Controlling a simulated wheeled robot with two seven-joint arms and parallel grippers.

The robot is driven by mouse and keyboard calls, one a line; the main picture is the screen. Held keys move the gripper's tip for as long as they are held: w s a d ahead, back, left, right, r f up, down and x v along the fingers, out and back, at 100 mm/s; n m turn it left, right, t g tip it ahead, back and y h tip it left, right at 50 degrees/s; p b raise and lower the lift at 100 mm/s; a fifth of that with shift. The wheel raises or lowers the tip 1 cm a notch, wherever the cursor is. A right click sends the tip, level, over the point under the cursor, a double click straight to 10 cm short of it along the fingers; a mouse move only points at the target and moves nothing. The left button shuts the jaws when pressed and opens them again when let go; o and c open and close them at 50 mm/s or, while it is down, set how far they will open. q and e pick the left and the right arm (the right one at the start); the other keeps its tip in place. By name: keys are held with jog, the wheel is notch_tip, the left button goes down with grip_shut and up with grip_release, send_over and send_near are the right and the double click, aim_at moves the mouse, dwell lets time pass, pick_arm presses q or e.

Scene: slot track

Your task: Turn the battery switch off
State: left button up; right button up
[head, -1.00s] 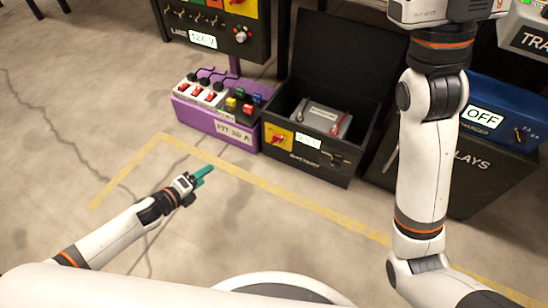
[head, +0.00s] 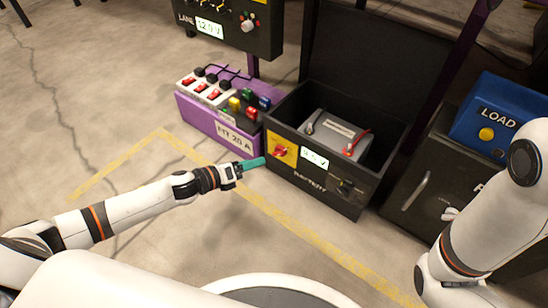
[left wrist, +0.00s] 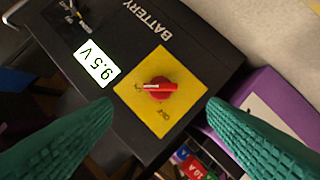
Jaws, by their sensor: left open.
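The black battery box (head: 300,186) stands open on the floor, with a grey battery (head: 333,136) inside. On its front is a yellow plate with the red rotary battery switch (head: 281,150), left of a lit display (head: 314,159) that reads about 9.5 V. In the left wrist view the red switch (left wrist: 160,89) lies between my green fingertips, its handle pointing across the plate; the plate's lettering is hard to read. My left gripper (head: 262,162) is open, in front of the switch and not gripping it. My right gripper is out of view.
A purple box (head: 205,122) with red switches and coloured plugs stands left of the battery box. A black panel (head: 238,30) is behind it. A dark cabinet with a blue LOAD unit (head: 500,118) stands at right. The floor in front is clear.

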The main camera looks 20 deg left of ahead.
aim_at(276, 154)
pick_arm(q)
jog(key=b+x, duration=0.3)
jog(key=x, duration=0.4)
jog(key=shift+w+d+f, duration=0.15)
jog(key=shift+w+d+b, duration=0.3)
jog(key=shift+w, duration=0.1)
jog(key=c, duration=1)
